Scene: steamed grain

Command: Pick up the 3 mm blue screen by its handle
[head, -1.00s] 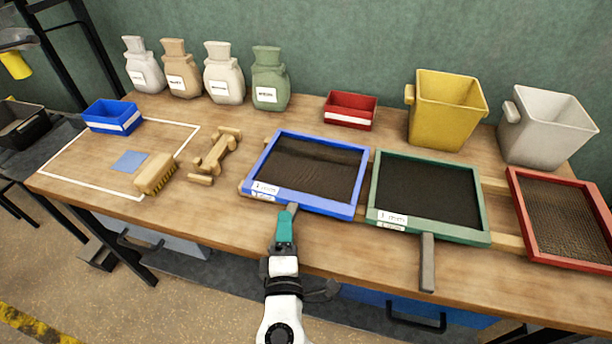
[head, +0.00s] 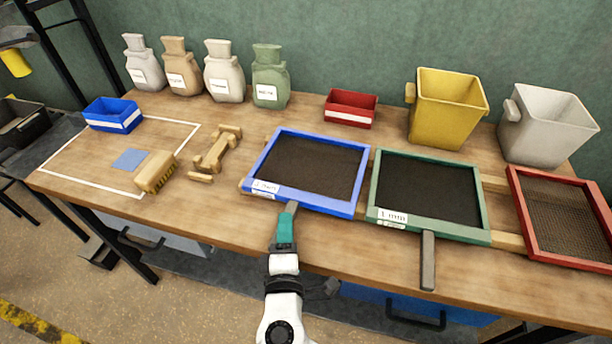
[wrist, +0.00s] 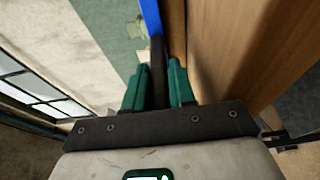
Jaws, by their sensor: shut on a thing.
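The blue screen (head: 316,205) is a blue square frame with dark mesh and a white label too small to read surely. It lies about level at the front middle of the bench, and I cannot tell whether it touches the support. My gripper (head: 289,217), with teal fingers, is shut on this handle. In the wrist view the dark handle (wrist: 157,65) runs between both fingers of my gripper (wrist: 157,72), with a strip of the blue frame (wrist: 150,18) beyond.
The green screen (head: 440,233) sits close on the right, its handle (head: 428,260) jutting forward. A red screen (head: 575,260) is farther right. A brush (head: 155,172) and wooden stand (head: 217,150) lie left. Behind are a red tray (head: 350,110) and yellow bin (head: 447,110).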

